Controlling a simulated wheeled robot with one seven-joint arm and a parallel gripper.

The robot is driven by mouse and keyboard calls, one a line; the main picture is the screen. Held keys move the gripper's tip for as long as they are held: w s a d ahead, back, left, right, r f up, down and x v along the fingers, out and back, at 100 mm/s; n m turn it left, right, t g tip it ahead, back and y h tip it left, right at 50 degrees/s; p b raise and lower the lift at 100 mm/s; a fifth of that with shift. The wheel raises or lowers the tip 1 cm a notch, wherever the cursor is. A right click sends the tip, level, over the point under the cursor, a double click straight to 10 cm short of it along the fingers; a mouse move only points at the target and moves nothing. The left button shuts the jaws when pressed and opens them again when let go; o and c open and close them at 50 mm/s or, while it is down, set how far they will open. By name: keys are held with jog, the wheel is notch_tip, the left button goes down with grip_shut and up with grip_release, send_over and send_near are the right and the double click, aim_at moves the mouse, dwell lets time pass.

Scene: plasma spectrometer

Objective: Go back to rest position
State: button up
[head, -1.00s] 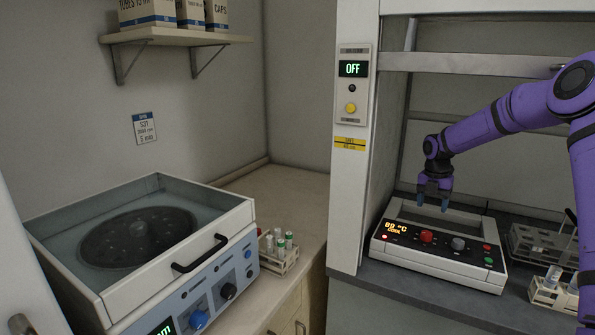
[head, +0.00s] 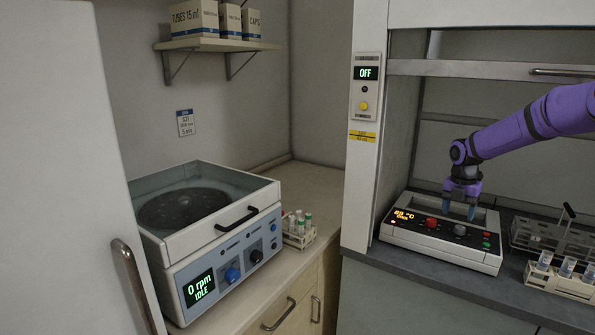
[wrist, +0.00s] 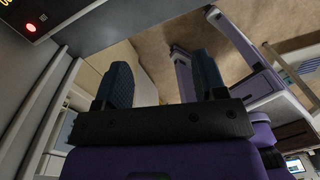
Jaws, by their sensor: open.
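My gripper (head: 459,210) is at the end of my purple arm, inside the fume hood opening. It points down, over or just in front of the heater unit (head: 486,256); I cannot tell its exact height above it. In the wrist view my gripper (wrist: 163,82) shows two dark blue fingers well apart with nothing between them. The heater unit is white with a black panel, an orange display, and red and grey knobs. Its red light and a corner of its panel also show at the upper left of the wrist view.
A rack of tubes (head: 560,283) and a grey wire rack (head: 520,236) stand right of the heater. The white hood post (head: 362,200) is to its left. The centrifuge (head: 228,262) and another tube rack (head: 300,240) stand on the left bench. A white door (head: 60,150) fills the left edge.

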jog(key=s+a+r+m+t+h, duration=0.1)
jog(key=s+a+r+m, duration=0.6)
jog(key=s+r, duration=0.3)
jog(key=s+a+r+m+t+h, duration=0.1)
jog(key=s+a+r+m, duration=0.5)
jog(key=s+r, duration=0.45)
jog(key=s+a+m+t+y, duration=0.1)
jog(key=s+a+m+t, duration=0.1)
jog(key=s+m, duration=0.5)
jog(key=s+a+m+t+y, duration=0.1)
jog(key=s+m, duration=0.5)
jog(key=s, duration=1.1)
jog(key=shift+s+a+r+m+t, duration=0.15)
jog(key=shift+s+a+m+t, duration=0.25)
jog(key=shift+a, duration=0.45)
jog(key=shift+w, duration=0.1)
jog(key=shift+c, duration=0.3)
